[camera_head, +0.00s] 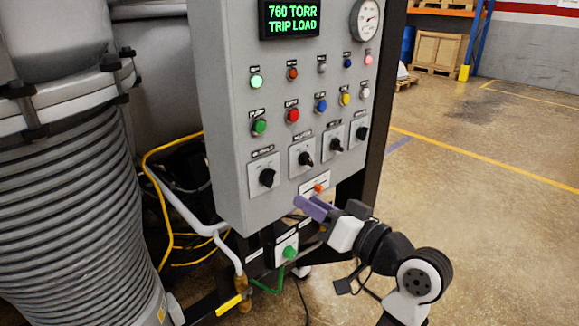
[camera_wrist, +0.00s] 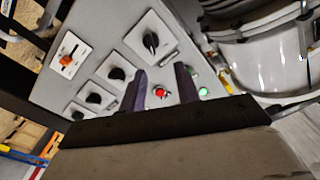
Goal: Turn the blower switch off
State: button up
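The grey control panel (camera_head: 235,150) carries a row of black rotary switches, each on a white plate: the leftmost (camera_head: 267,177), the second (camera_head: 306,157), the third (camera_head: 336,145) and the rightmost (camera_head: 362,133). Their labels are too small to read, so I cannot tell which is the blower switch. In the wrist view the leftmost switch (camera_wrist: 151,42) looks nearest, with the second (camera_wrist: 116,74) beside it. My gripper (camera_head: 308,207) has purple fingers apart and empty, in front of the panel's lower edge. In the wrist view the fingertips (camera_wrist: 160,76) flank a red button without touching it.
An orange switch (camera_head: 318,187) sits on a white plate below the rotary switches. Buttons and lamps, including a red button (camera_head: 293,115), fill the panel above. A green button (camera_head: 289,252) is below the panel. A ribbed grey vessel (camera_head: 75,220) stands left. The floor right is clear.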

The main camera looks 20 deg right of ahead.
aim_at(274, 178)
jog(key=p+x, duration=0.1)
jog(key=x, duration=0.2)
jog(key=p+x, duration=0.1)
jog(key=x, duration=0.3)
jog(key=d+f+p+x, duration=0.1)
jog(key=x, duration=0.3)
jog(key=shift+w, duration=0.3)
grip_shut()
